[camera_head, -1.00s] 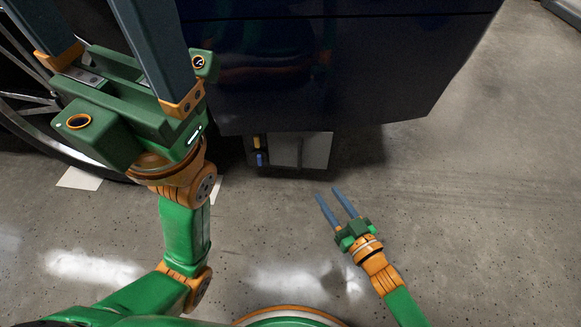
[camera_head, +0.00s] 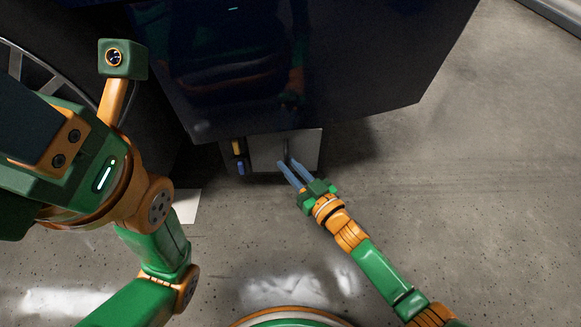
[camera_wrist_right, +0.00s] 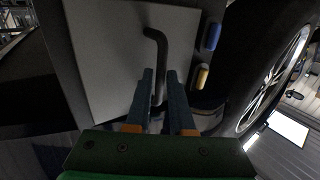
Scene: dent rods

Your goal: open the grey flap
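The grey flap (camera_head: 266,150) is a flat light panel low under the dark vehicle body, and it looks closed. It also fills the upper left of the right wrist view (camera_wrist_right: 100,60). A dark bent handle (camera_wrist_right: 161,45) stands on it. My right gripper (camera_head: 287,163) is in front of the flap. In the right wrist view its two fingers (camera_wrist_right: 159,75) lie either side of the handle's lower part, with a narrow gap; firm contact is not clear. My left gripper (camera_head: 25,125) is raised at the left, its fingertips outside the frame.
A yellow piece (camera_head: 236,147) and a blue piece (camera_head: 240,168) sit beside the flap on its left in the head view. The dark body (camera_head: 320,80) overhangs the flap. A spoked wheel (camera_wrist_right: 275,80) is nearby. The concrete floor (camera_head: 440,200) is clear to the right.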

